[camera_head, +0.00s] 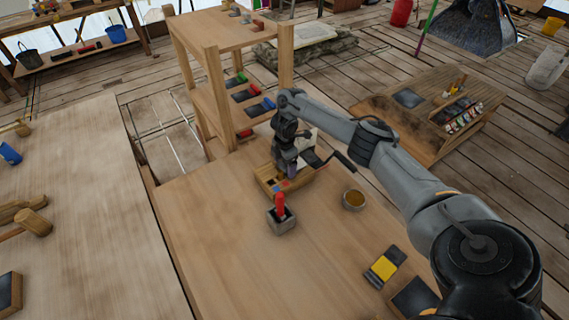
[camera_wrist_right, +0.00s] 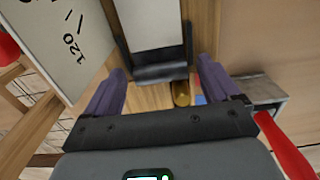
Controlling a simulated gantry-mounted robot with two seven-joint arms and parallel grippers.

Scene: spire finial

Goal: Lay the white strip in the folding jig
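In the right wrist view a flat white strip (camera_wrist_right: 152,22) lies lengthwise within a dark frame (camera_wrist_right: 162,73) that has a thick bar at its near end. I cannot tell for sure that this frame is the folding jig. My right gripper (camera_wrist_right: 163,72) is open, its two purple fingers spread wide either side of the bar; nothing is clearly held. In the head view my right gripper (camera_head: 287,168) points down over a small wooden tray (camera_head: 268,180) on the table. The arm and gripper hide part of the tray. My left gripper is not in view.
A white card marked 120 (camera_wrist_right: 60,45) stands close left of the fingers. A grey holder with a red handle (camera_head: 281,210) and a round cup (camera_head: 353,199) stand nearby. A wooden shelf (camera_head: 212,100) rises behind. The table's front left is clear.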

